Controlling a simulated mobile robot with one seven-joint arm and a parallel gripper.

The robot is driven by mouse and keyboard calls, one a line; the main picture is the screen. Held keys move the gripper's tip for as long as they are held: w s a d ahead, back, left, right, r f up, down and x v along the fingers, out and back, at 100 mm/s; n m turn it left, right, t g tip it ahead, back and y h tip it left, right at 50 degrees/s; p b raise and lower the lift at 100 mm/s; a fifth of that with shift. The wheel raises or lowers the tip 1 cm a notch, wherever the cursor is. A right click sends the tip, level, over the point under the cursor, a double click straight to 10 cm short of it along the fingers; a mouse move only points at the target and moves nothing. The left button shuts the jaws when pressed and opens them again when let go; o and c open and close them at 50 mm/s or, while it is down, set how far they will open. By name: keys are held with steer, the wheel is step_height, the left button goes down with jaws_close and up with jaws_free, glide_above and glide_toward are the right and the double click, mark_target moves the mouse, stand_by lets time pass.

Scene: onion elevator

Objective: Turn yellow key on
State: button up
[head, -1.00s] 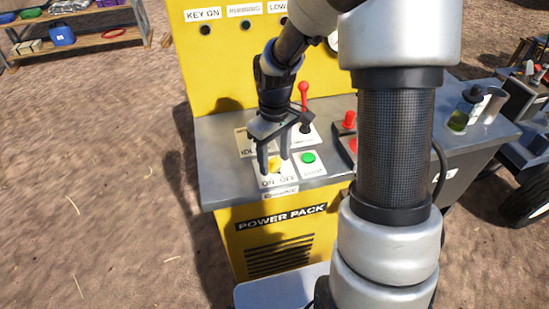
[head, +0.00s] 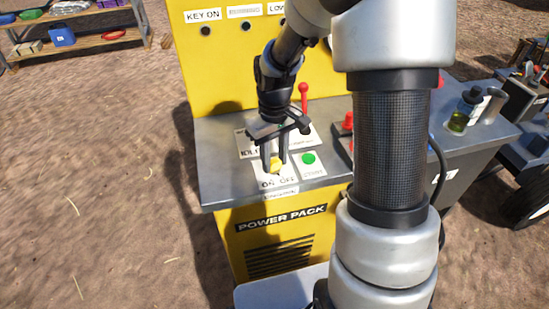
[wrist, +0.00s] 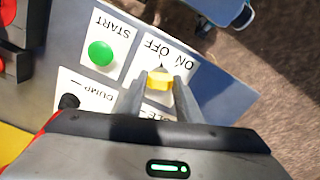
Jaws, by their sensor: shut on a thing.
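The yellow key (head: 276,163) is a knob on a white plate marked ON and OFF, on the grey top of the power pack. It also shows in the wrist view (wrist: 160,80), where a small dark pointer is on the side of the labels. I cannot tell exactly which label it points to. My gripper (head: 275,167) reaches down from above with its two fingers on either side of the key, shut on it. In the wrist view my gripper's fingers (wrist: 160,86) flank the key closely and partly hide its plate.
A green START button (head: 308,158) is right beside the key plate. A red-knobbed lever (head: 303,92) stands behind, and a red button (head: 347,121) is to the right. The yellow back panel (head: 225,70) rises behind the console.

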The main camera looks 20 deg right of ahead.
mark_target(274, 161)
steer(key=m, duration=0.5)
steer(key=shift+m, duration=0.3)
steer(key=shift+m+p, duration=0.55)
steer(key=shift+m, duration=1.65)
steer(key=o, duration=1)
steer(key=shift+o, duration=0.2)
steer(key=shift+r, duration=0.15)
step_height(274, 161, up, 17)
steer(key=p, duration=0.3)
steer(key=shift+r, duration=0.1)
